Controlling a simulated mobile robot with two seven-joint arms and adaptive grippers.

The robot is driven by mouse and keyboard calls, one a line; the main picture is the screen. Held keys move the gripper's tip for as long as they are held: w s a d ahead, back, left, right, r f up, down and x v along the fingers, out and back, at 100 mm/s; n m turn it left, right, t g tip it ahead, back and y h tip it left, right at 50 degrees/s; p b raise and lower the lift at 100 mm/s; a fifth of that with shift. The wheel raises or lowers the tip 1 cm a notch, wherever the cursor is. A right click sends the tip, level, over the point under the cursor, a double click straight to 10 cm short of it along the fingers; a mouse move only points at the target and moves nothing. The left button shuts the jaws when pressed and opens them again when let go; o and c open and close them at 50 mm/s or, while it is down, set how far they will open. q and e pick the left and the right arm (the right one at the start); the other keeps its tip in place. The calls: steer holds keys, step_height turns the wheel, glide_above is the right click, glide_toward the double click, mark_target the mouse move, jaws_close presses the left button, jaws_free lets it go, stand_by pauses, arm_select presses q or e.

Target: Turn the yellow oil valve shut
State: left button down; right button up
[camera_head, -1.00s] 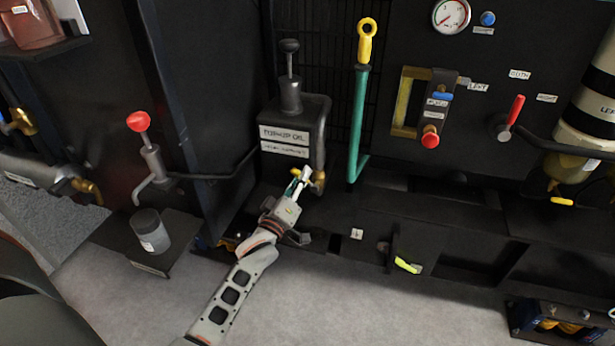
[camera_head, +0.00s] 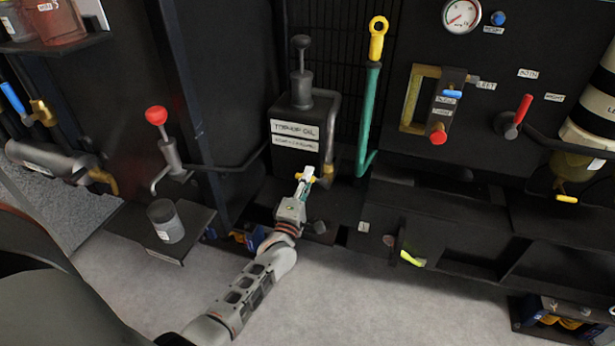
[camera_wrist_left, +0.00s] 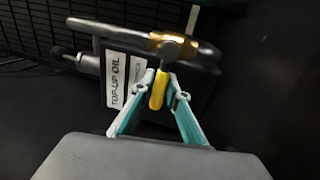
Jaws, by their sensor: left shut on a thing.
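The yellow oil valve handle (camera_wrist_left: 158,90) hangs below a brass fitting (camera_wrist_left: 172,46) on a dark pipe in the left wrist view. My left gripper (camera_wrist_left: 159,84) is shut on this handle, with one fingertip on each side of it. In the head view, the left gripper (camera_head: 305,176) is at the lower front of the black oil tank (camera_head: 321,108), which has "top-up oil" labels. There, only small bits of yellow show around the fingertips; the rest of the valve is hidden. My right gripper is not in view.
A green lever with a yellow ring (camera_head: 368,100) stands just right of the tank. A red-knobbed hand pump (camera_head: 165,140) and a grey cup (camera_head: 165,220) on a shelf are to the left. Free grey floor (camera_head: 370,305) lies in front.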

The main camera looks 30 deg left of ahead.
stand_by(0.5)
arm_select(q)
steer(key=c, duration=2)
jaws_free()
steer(key=shift+f, duration=0.1)
steer(key=shift+o, duration=0.2)
steer(key=v, duration=1.2)
